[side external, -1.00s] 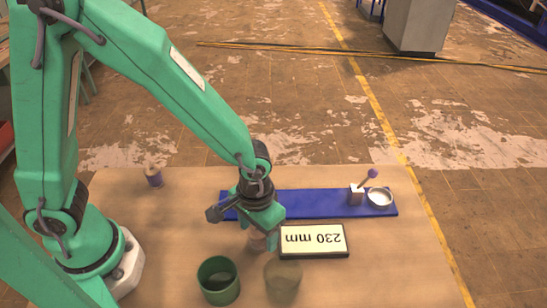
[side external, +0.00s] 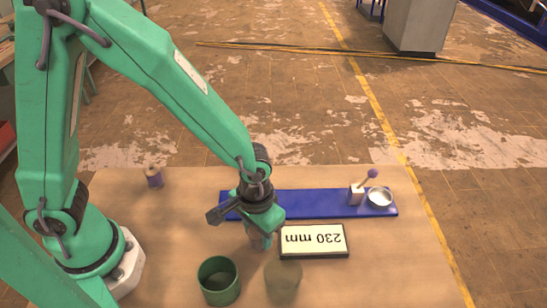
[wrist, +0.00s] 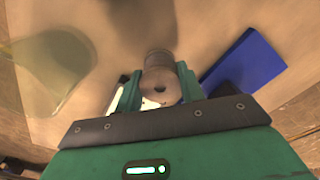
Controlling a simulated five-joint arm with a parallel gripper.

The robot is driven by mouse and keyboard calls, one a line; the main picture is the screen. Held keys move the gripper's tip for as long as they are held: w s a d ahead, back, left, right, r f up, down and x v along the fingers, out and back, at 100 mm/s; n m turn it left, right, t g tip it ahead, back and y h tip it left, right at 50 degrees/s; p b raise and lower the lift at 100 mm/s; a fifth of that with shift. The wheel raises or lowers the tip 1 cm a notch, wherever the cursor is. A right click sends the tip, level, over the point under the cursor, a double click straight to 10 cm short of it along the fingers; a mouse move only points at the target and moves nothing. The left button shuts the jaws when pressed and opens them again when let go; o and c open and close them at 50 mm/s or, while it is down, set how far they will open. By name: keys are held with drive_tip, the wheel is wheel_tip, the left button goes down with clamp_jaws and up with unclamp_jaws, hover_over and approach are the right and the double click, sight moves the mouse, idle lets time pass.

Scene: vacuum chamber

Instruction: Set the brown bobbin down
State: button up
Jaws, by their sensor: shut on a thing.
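The brown bobbin (wrist: 160,82) is between the two green fingers of my gripper (wrist: 156,92) in the wrist view, its round end with a centre hole facing the camera. My gripper (side external: 262,236) is shut on it. In the side view the bobbin (side external: 257,241) shows only in part below the fingers, low over the tan table (side external: 380,275). It looks roughly upright there. I cannot tell whether its lower end touches the table.
A green cup (side external: 219,290) and a brownish see-through container (side external: 283,287) stand in front. A purple-wound bobbin (side external: 154,178) stands back left.

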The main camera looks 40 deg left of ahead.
drive_tip(key=shift+r, duration=0.1)
drive_tip(key=shift+r, duration=1.05)
wheel_tip(320, 180, up, 2)
drive_tip(key=shift+r, duration=0.1)
drive_tip(key=s+d+r, duration=0.1)
drive_tip(key=s+r, duration=0.1)
drive_tip(key=s, duration=0.1)
drive_tip(key=s+d+r, duration=0.2)
drive_tip(key=s, duration=0.2)
drive_tip(key=s+d+r, duration=0.2)
drive_tip(key=s, duration=0.1)
drive_tip(key=shift+s+r, duration=0.25)
drive_tip(key=shift+s, duration=0.05)
drive_tip(key=shift+r, duration=0.1)
